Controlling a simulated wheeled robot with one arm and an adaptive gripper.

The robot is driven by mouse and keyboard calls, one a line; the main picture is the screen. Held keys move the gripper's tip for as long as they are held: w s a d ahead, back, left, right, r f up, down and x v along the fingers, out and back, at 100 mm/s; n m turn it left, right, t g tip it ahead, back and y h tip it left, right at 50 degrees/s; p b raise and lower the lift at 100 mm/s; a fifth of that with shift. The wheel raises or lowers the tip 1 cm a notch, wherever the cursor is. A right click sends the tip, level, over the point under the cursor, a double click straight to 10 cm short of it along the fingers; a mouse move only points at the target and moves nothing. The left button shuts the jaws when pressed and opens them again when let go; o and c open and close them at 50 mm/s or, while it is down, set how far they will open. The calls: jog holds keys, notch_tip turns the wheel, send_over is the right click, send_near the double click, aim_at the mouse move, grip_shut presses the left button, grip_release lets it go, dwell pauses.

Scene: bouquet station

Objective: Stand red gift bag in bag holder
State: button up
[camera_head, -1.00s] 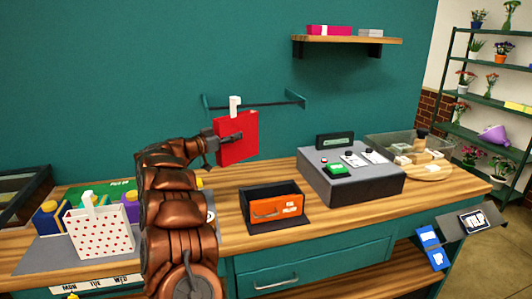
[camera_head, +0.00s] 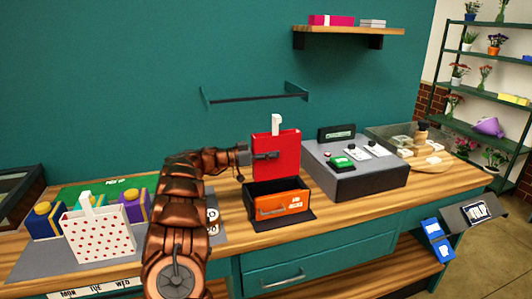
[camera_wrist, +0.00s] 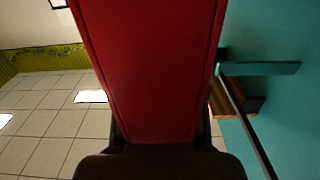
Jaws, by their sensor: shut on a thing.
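The red gift bag (camera_head: 285,142) with a white tag or handle on top is upright in the head view. My gripper (camera_head: 262,157) is shut on it from the left. In the wrist view the bag (camera_wrist: 150,60) fills the middle, with a dark gripper finger at each side. An open-topped black box with an orange front (camera_head: 283,205) stands on the counter. The bag appears above or just behind this box, its lower edge near the box's rim. I cannot tell whether they touch, or whether this box is the bag holder.
A grey console (camera_head: 355,180) with buttons stands close to the right of the bag. A white dotted bag (camera_head: 98,232) and blue and purple bags stand on the left. A dark wall rail (camera_head: 255,98) is behind, below a wooden shelf (camera_head: 350,31).

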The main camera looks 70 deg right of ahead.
jog(key=b, duration=0.3)
send_over(270, 179)
jog(key=w+d, duration=0.1)
jog(key=d, duration=0.1)
jog(key=shift+f, duration=2.25)
jog(key=shift+s+a+f+b, duration=0.1)
jog(key=shift+a+f+b, duration=0.15)
jog(key=shift+f+b, duration=0.6)
jog(key=shift+d+f, duration=0.15)
jog(key=shift+f, duration=0.65)
jog(key=shift+s+f+b, duration=0.2)
jog(key=shift+f+b, duration=0.35)
jog(key=shift+f, duration=0.95)
jog(key=o, duration=1.3)
jog(key=shift+c, duration=0.2)
jog(key=shift+w, duration=0.15)
